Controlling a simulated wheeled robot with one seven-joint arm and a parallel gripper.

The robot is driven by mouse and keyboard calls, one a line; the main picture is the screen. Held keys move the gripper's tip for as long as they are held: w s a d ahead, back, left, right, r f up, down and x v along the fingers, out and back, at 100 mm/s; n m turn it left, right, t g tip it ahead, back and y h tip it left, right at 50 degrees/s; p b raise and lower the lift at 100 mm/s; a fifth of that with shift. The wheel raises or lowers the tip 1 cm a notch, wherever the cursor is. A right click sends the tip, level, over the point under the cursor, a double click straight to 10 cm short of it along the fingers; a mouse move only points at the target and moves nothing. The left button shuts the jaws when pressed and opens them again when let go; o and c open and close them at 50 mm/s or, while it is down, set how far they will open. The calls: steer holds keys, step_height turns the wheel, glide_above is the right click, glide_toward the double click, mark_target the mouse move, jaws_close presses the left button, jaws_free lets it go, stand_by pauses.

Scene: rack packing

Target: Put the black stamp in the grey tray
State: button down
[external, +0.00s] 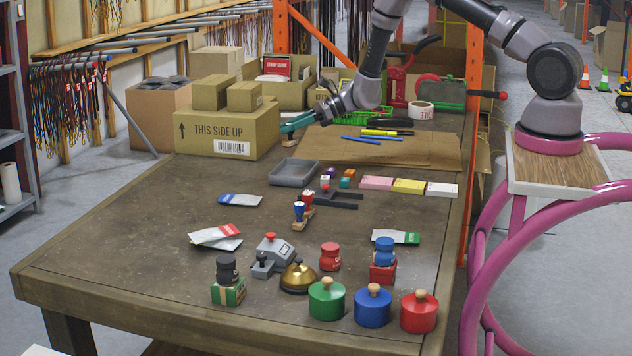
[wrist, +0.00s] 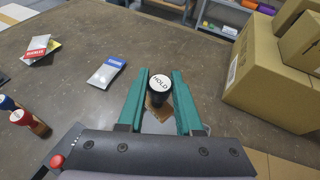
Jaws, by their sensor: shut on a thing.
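My gripper (external: 296,123) is at the back of the table, just right of the large carton. In the wrist view its green fingers (wrist: 158,88) are shut on the black stamp (wrist: 159,82), which has a round cap marked HOLD and a brown base below. In the external view only the stamp's brown base (external: 288,140) shows clearly under the fingers; the rest is mostly hidden. The grey tray (external: 281,179) is shallow, looks empty and lies on the table nearer the external camera than the gripper. The stamp is outside the tray.
A large carton (external: 222,132) with smaller boxes on top stands close left of the gripper. A cardboard sheet (external: 400,150) with pens lies to the right. A blue packet (external: 240,200) lies left.

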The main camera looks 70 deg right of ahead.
steer(key=d, duration=0.3)
glide_above(294, 175)
step_height(294, 175, down, 6)
steer(key=shift+f+h, duration=0.3)
steer(key=shift+f, duration=1.65)
steer(key=shift+f, duration=0.15)
steer(key=c, duration=0.6)
jaws_free()
